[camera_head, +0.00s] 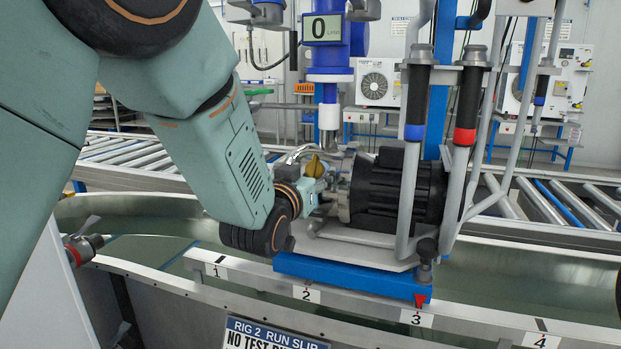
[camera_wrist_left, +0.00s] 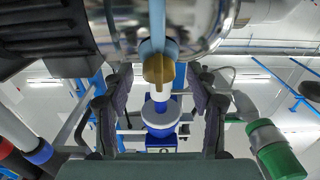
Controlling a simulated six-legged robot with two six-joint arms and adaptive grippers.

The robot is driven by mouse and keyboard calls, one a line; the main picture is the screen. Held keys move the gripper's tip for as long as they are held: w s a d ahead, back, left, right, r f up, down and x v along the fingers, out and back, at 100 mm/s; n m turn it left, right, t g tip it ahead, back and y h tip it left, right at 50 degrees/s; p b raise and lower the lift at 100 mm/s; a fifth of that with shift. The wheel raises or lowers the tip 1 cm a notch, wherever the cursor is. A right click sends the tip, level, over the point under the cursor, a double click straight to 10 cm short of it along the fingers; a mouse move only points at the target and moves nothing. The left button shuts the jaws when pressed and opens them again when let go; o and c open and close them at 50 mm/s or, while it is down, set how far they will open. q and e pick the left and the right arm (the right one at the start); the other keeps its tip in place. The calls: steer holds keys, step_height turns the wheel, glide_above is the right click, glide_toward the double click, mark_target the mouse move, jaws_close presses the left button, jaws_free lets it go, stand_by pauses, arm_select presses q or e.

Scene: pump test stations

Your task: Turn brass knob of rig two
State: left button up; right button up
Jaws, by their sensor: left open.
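The brass knob (camera_head: 316,167) sits on the left end of the pump, beside the black motor (camera_head: 385,190) on a blue base (camera_head: 345,278). In the left wrist view the knob (camera_wrist_left: 158,69) is close, below a shiny metal pump body (camera_wrist_left: 195,25). My left gripper (camera_head: 316,190) is at the pump's left end, its fingers partly hidden among the pump parts. In the wrist view its two dark fingers (camera_wrist_left: 160,88) are open, one on each side of the knob with gaps between. My right gripper is not in view.
A sign reading RIG 2 (camera_head: 275,335) hangs below a numbered rail (camera_head: 465,323). A blue column with a display reading 0 (camera_head: 322,28) stands above the knob. Grey pipes (camera_head: 412,150) with black grips rise in front of the motor. Roller conveyors (camera_head: 555,205) run behind.

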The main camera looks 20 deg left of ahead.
arm_select(q)
steer(key=shift+w+d+f, duration=0.1)
steer(key=shift+w+d, duration=0.05)
steer(key=shift+w, duration=0.4)
steer(key=shift+s, duration=0.1)
steer(key=shift+c, duration=0.2)
steer(key=shift+c, duration=0.7)
steer(key=c, duration=1)
steer(key=shift+o, duration=0.2)
